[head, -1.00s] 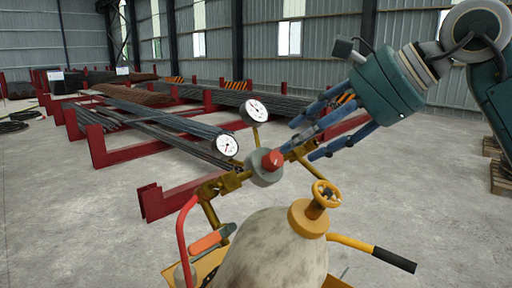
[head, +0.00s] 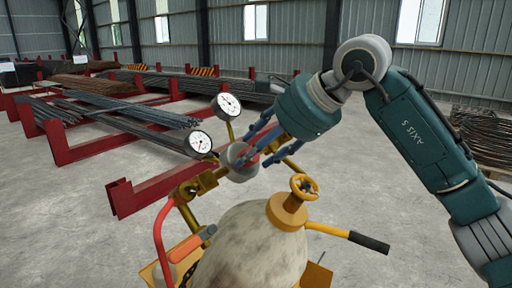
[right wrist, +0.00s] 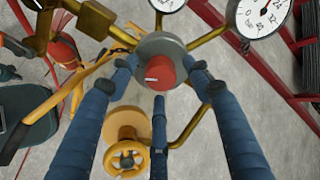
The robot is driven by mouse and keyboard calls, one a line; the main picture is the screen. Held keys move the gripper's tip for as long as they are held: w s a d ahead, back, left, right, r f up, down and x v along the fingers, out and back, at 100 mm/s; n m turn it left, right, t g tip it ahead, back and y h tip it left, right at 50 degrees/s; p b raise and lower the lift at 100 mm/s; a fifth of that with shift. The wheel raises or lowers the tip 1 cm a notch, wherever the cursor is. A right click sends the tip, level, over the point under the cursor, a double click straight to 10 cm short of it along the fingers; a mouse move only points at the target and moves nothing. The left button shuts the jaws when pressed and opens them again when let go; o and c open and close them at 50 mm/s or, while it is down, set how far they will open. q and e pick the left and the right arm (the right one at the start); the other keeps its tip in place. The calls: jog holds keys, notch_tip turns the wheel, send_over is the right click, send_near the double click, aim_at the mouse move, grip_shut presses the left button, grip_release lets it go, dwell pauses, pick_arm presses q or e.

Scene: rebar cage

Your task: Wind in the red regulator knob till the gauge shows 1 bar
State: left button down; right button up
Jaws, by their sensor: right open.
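The red regulator knob (right wrist: 160,72) sits on the front of the round grey regulator body (right wrist: 172,44). In the head view my fingers mostly hide the knob, and the grey body (head: 238,166) shows beside them. My right gripper (head: 256,148) reaches in from the right. In the right wrist view the right gripper (right wrist: 161,76) is open, its blue fingers spread around the knob with gaps visible. One white gauge (head: 228,104) stands above the regulator and another gauge (head: 199,142) sits to its left. Their readings are too small to tell there. My left gripper is out of view.
The pale cylinder (head: 252,250) stands below the regulator with a yellow handwheel (head: 304,187) on top. A yellow trolley handle with a black grip (head: 369,242) sticks out right. Red racks (head: 125,200) with steel bars stand behind. Concrete floor is clear at left.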

jog(key=shift+w, duration=0.1)
jog(key=shift+a+f, duration=0.1)
jog(key=c, duration=1.2)
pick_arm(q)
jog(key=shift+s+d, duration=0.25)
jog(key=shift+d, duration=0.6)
pick_arm(e)
jog(key=shift+o, duration=0.2)
